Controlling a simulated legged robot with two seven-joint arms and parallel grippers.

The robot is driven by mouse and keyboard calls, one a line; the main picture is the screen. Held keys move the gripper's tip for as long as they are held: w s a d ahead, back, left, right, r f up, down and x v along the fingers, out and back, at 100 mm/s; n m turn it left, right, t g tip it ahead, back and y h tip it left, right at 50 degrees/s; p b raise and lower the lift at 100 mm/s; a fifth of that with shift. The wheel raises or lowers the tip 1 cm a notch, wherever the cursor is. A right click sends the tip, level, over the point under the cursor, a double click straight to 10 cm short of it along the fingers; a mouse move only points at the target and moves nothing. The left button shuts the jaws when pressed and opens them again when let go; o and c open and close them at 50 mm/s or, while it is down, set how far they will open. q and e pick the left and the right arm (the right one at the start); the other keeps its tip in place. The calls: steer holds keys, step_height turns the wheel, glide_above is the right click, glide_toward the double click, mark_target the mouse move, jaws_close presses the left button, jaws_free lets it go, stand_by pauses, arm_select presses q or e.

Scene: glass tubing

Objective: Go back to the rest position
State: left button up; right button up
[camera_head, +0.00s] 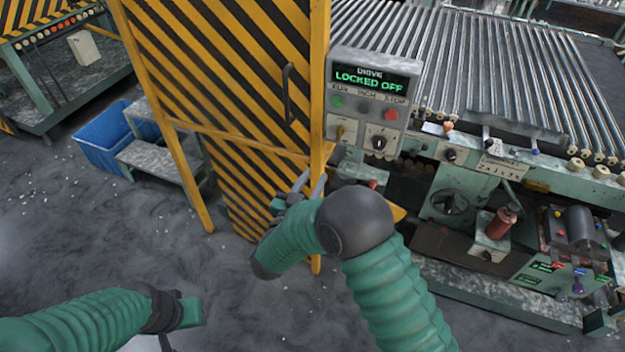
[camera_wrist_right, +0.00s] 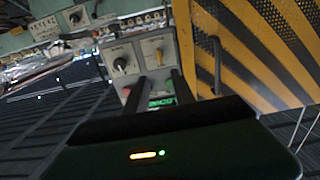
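My right arm comes up from the bottom of the head view and bends left. Its right gripper (camera_head: 312,178) is in front of the yellow post of the striped guard door, below and left of the drive control panel (camera_head: 367,100). In the right wrist view the two dark fingers (camera_wrist_right: 159,85) stand apart with nothing between them, and the panel (camera_wrist_right: 122,50) shows behind them. My left arm comes in from the lower left. Its left gripper (camera_head: 188,312) is low over the floor, and its fingers do not show clearly. The panel screen reads DRIVE LOCKED OFF.
The striped guard door (camera_head: 235,75) stands close to the right gripper. The roller machine (camera_head: 470,60) fills the right, with a red cylinder (camera_head: 502,221) on its lower part. A blue bin (camera_head: 103,140) and steps (camera_head: 150,160) stand at left. The floor (camera_head: 110,240) at lower left is clear.

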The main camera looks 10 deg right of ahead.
steer(key=s+d+f+n+g+y, duration=0.2)
steer(key=s+g+y, duration=0.1)
steer(key=s, duration=0.6)
steer(key=s+d+f+n+g+y, duration=0.2)
steer(key=s+g, duration=0.3)
steer(key=s, duration=0.3)
steer(key=s+d+f+n+g+y, duration=0.2)
steer(key=s+d+f+g+y, duration=0.1)
steer(key=s, duration=0.6)
steer(key=shift+s+d+f+n+g+y, duration=0.35)
steer(key=shift+g+y, duration=0.35)
steer(key=shift+y, duration=0.3)
